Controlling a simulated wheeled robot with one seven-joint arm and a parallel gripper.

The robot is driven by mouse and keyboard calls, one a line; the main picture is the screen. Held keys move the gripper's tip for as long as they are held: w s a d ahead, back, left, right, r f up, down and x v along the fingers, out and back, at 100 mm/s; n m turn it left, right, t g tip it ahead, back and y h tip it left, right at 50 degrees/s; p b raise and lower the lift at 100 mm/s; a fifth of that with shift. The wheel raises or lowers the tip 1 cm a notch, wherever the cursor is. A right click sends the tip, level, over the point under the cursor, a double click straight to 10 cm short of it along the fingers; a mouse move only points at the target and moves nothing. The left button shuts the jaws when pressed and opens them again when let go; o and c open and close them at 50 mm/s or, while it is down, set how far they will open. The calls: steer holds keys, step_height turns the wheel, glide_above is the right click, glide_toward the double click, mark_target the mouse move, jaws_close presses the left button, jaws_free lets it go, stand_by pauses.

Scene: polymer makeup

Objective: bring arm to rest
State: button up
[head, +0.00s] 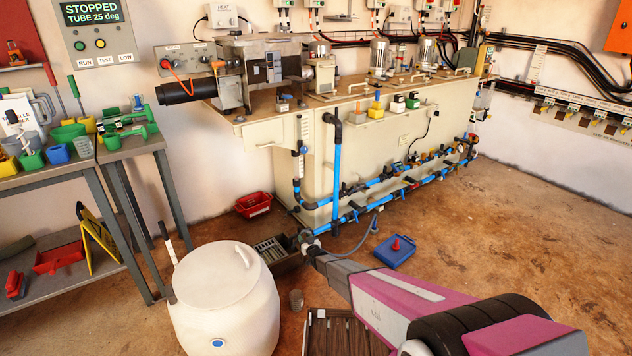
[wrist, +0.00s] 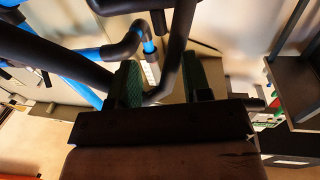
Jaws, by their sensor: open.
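My arm reaches in from the lower right of the head view, over the floor. My gripper (head: 305,241) is at its far end, small and dark, low in front of the bench and close to the blue and black pipes (head: 338,170). In the wrist view my gripper (wrist: 161,84) has its two green-padded fingers apart. A curved black pipe (wrist: 177,55) shows between and beyond the fingers. I cannot tell whether it touches them. Nothing is visibly held.
A white barrel (head: 224,300) stands left of my arm. A grey crate (head: 285,262) and a red bin (head: 253,204) are on the floor by the bench (head: 400,135). A blue tray (head: 394,253) lies beyond my arm. The floor at right is clear.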

steer(key=s+d+r+m+g+h, duration=0.2)
steer(key=s+d+r+g+h, duration=0.15)
steer(key=s+d+r, duration=0.45)
steer(key=s+d+r+m+g+h, duration=0.2)
steer(key=s+d+r+g+h, duration=0.15)
steer(key=d+r, duration=0.7)
steer(key=s+d+r+g, duration=0.3)
steer(key=s+d+r, duration=0.1)
steer(key=s, duration=0.6)
steer(key=s+d+r+m+g, duration=0.1)
steer(key=s+d+r+g, duration=0.2)
steer(key=s+r, duration=0.3)
steer(key=s+d+r+g+h, duration=0.1)
steer(key=s+d+r, duration=0.4)
steer(key=s, duration=0.9)
steer(key=shift+r+g, duration=0.25)
steer(key=shift+g, duration=0.65)
